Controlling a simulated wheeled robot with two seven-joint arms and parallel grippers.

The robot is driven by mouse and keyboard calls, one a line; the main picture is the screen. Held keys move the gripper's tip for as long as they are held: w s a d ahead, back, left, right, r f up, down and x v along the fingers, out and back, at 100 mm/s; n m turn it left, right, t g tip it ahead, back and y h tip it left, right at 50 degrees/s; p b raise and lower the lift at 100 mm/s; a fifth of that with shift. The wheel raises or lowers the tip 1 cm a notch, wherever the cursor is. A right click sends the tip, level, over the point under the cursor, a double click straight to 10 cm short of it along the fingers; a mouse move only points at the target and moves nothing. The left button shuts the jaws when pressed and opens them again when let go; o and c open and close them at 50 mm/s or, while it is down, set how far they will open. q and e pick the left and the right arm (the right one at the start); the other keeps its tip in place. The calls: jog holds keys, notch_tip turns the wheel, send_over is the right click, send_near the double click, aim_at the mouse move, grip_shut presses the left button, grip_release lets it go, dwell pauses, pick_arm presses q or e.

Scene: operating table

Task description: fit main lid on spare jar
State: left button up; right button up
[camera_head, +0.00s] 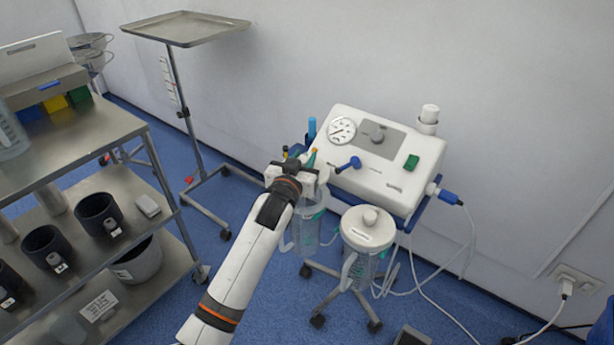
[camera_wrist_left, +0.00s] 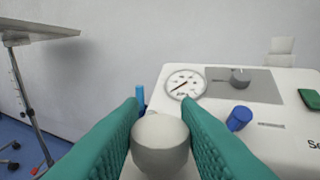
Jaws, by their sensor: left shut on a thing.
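My left gripper (camera_head: 308,158) is over the left of two clear jars on the front of the white suction unit. In the left wrist view its green fingers (camera_wrist_left: 160,125) are shut on a rounded white knob (camera_wrist_left: 160,146), which looks like that of a lid. The rest of the held lid is mostly hidden by the gripper. The left jar (camera_head: 308,228) stands upright below; I cannot tell whether the lid touches its rim. The right jar (camera_head: 364,268) wears a white lid (camera_head: 367,229) with a round knob. My right gripper is out of view.
The suction unit (camera_head: 385,165), with a gauge and blue knob, stands close behind the jars on a wheeled stand. Pale tubes and cables hang at its right. A steel cart (camera_head: 75,140) stands left; a tray stand (camera_head: 187,28) is at the back.

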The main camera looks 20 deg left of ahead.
pick_arm(q)
jog(key=shift+w+a+f, duration=0.15)
jog(key=shift+w+f, duration=0.1)
jog(key=shift+w, duration=0.4)
jog(key=shift+w+r, duration=0.1)
jog(key=shift+w, duration=0.1)
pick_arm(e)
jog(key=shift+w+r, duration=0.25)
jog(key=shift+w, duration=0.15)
